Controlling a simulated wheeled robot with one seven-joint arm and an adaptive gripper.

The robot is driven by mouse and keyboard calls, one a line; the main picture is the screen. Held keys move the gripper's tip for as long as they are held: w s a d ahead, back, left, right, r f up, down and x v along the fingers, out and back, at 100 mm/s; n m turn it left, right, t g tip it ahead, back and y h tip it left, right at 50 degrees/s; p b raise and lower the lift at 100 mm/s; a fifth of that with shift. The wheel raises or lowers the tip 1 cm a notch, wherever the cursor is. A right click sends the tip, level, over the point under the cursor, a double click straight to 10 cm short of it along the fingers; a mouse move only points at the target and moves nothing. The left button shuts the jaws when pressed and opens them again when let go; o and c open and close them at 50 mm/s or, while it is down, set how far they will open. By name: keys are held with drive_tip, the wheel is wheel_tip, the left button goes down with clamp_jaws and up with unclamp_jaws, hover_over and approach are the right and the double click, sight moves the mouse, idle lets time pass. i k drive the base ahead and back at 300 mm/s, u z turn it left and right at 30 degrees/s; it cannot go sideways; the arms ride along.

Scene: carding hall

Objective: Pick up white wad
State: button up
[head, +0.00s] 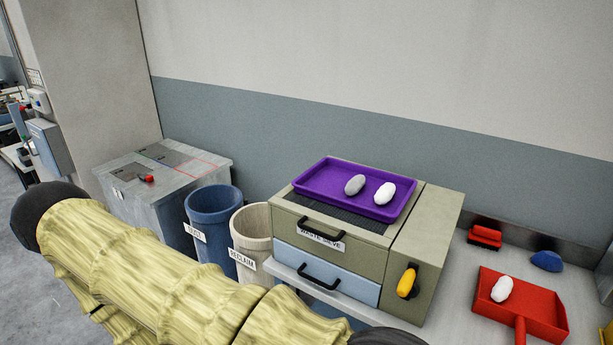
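A white wad (385,193) lies in the purple tray (325,192), to the right of a grey wad (355,184). Another white wad (502,289) lies on the red dustpan (546,312) on the bench at the right. My arm, in a yellowish ribbed cover, crosses the lower left of the head view, well apart from the tray. My gripper is not in view.
The tray sits on the waste sieve box (441,221), which has black handles and a yellow handle. A blue bin (214,205) and a beige reclaim bin (250,226) stand left of it. A red brush (485,236) and blue item (546,261) lie near the wall.

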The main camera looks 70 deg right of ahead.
sight(386, 193)
drive_tip(key=u, duration=0.4)
drive_tip(key=k, duration=1.1)
drive_tip(key=z, duration=0.4)
